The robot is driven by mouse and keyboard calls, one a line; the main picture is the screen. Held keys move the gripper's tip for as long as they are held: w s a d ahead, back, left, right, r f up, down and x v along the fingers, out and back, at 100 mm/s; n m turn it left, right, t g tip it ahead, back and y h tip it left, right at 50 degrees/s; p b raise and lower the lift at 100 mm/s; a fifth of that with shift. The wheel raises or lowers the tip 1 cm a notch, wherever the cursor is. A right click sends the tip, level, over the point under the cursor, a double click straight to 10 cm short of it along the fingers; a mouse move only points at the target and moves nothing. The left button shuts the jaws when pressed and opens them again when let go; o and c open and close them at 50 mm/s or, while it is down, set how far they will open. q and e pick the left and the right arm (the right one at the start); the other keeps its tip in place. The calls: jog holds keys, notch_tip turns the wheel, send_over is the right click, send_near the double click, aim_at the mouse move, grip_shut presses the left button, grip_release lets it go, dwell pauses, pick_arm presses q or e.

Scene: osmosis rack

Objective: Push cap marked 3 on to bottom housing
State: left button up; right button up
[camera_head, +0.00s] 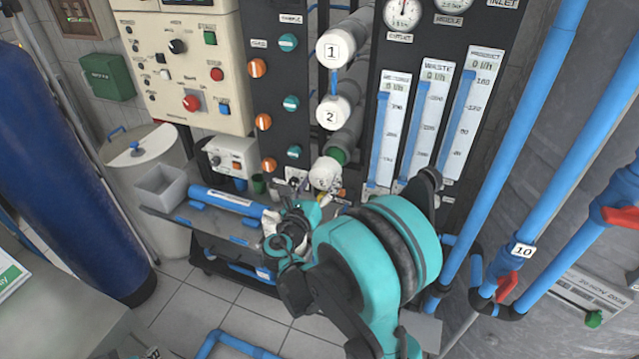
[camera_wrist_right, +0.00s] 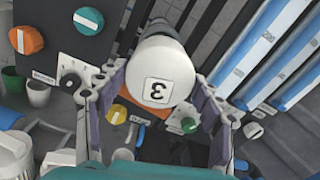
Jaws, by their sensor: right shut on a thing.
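The white cap marked 3 (camera_head: 323,174) is at the front end of the bottom housing (camera_head: 347,140), a grey tube whose green end (camera_head: 338,156) shows beside the cap. Whether the cap touches the housing cannot be told. In the right wrist view the cap (camera_wrist_right: 160,72) faces me, its 3 upside down, with the housing (camera_wrist_right: 168,26) mostly hidden behind it. My right gripper (camera_head: 316,188) is shut on the cap; in the wrist view its two fingers (camera_wrist_right: 158,88) flank the cap.
Caps marked 1 (camera_head: 333,48) and 2 (camera_head: 334,113) sit on the housings above. Flow meters (camera_head: 430,110) stand close on the right, a panel with knobs (camera_head: 275,90) on the left. A shelf (camera_head: 205,222) below holds a blue-ended tube (camera_head: 226,201) and grey box (camera_head: 160,188).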

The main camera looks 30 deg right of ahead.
jog(key=shift+w+d, duration=0.1)
jog(key=shift+d, duration=0.05)
dwell(0.5)
jog(key=shift+w+d, duration=0.15)
jog(key=shift+d, duration=0.05)
jog(key=shift+w+d, duration=0.1)
dwell(1.3)
jog(key=shift+b+x, duration=0.45)
jog(key=shift+x, duration=1.3)
jog(key=shift+w+d, duration=0.35)
jog(key=shift+d, duration=0.05)
dwell(0.8)
jog(key=o, duration=1.3)
jog(key=shift+c, duration=0.2)
